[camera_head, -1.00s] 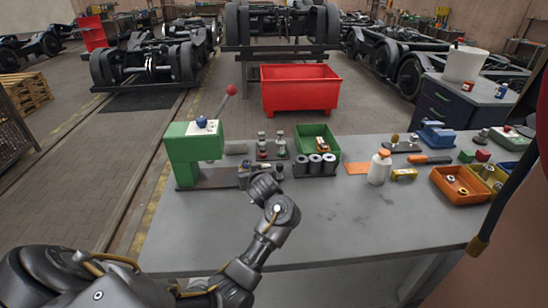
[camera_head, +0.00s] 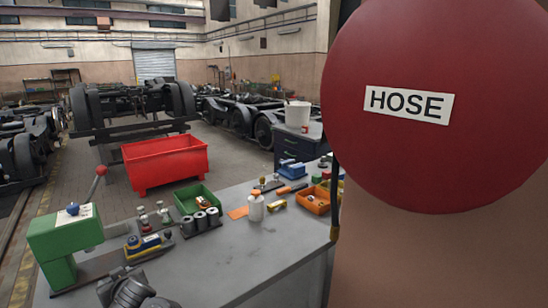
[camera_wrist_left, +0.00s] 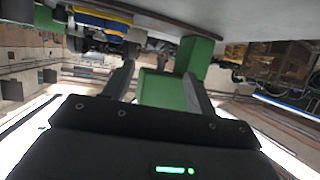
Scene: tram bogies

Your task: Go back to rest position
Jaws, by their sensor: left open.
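My left arm's dark wrist (camera_head: 130,288) shows at the bottom left of the head view, in front of the bench; its fingers cannot be made out there. In the left wrist view my left gripper (camera_wrist_left: 160,72) has its two dark fingers apart, with nothing held between them. The green press (camera_wrist_left: 163,88) shows behind the gap. In the head view the green press (camera_head: 66,246) stands at the bench's left end, with a red-knobbed lever. A blue and yellow part (camera_head: 143,243) lies beside it; it also shows in the wrist view (camera_wrist_left: 102,20). My right gripper is not in view.
The grey bench (camera_head: 262,243) carries a green bin (camera_head: 192,196), dark rollers (camera_head: 201,220), a white bottle (camera_head: 256,208) and an orange bin (camera_head: 313,202). A large red HOSE disc (camera_head: 440,150) fills the right side. A red tub (camera_head: 165,165) stands behind the bench.

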